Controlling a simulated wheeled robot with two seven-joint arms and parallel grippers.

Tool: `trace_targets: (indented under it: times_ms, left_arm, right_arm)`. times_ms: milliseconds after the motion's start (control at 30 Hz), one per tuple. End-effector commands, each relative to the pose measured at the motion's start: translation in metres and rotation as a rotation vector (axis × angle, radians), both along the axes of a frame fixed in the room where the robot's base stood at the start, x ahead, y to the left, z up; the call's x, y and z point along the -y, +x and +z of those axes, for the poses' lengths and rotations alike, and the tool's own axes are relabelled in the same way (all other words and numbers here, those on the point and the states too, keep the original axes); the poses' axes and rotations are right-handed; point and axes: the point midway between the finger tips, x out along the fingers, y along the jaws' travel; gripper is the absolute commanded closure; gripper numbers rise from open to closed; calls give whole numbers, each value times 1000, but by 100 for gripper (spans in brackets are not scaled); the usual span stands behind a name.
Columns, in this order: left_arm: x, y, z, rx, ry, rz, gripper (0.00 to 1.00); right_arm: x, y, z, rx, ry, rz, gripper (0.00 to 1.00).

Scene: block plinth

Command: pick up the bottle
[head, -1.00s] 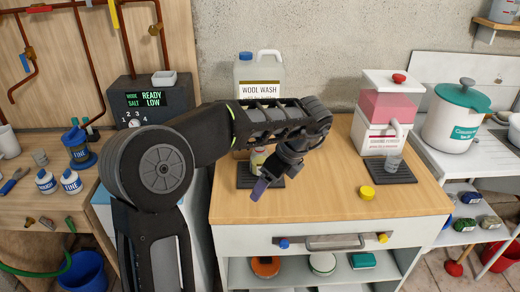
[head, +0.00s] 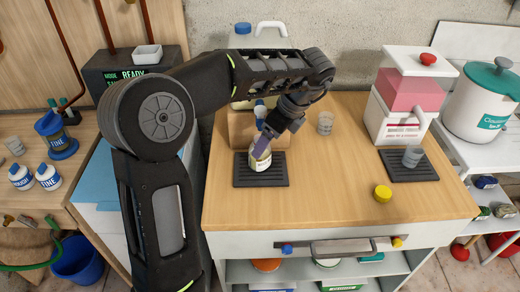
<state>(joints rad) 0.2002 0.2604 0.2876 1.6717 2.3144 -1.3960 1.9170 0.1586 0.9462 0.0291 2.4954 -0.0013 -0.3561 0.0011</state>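A small bottle (head: 262,162) with a pale label stands on a black ribbed mat (head: 263,182) on the wooden counter. My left gripper (head: 261,147) points down at the bottle's top from the upper right. One purple finger shows against the bottle's upper part. The other finger is hidden, so I cannot tell whether the gripper is open or shut, or whether it touches the bottle. My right gripper is not in view.
A wooden block (head: 276,137) stands behind the mat, under my arm. A clear cup (head: 325,123) stands right of it. A pink-tank dispenser (head: 395,105) and a cup on a second mat are farther right. The front middle is clear.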

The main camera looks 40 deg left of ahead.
Motion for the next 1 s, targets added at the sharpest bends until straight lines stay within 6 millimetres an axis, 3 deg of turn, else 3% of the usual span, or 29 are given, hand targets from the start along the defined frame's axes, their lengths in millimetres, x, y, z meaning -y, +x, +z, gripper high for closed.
trace_targets:
  times_ms: [167, 433, 767, 1000]
  left_arm:
    - [-1, 0, -1, -1, 0, 0, 19]
    - [-10, -1, -23, -1, 1, 0, 19]
    - [-10, -1, -26, -1, 0, -1, 19]
    - [-19, -4, -53, -4, 0, 1, 19]
  right_arm:
    - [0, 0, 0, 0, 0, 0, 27]
    - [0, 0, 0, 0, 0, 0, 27]
    - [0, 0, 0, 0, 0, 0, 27]
    - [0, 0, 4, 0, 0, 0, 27]
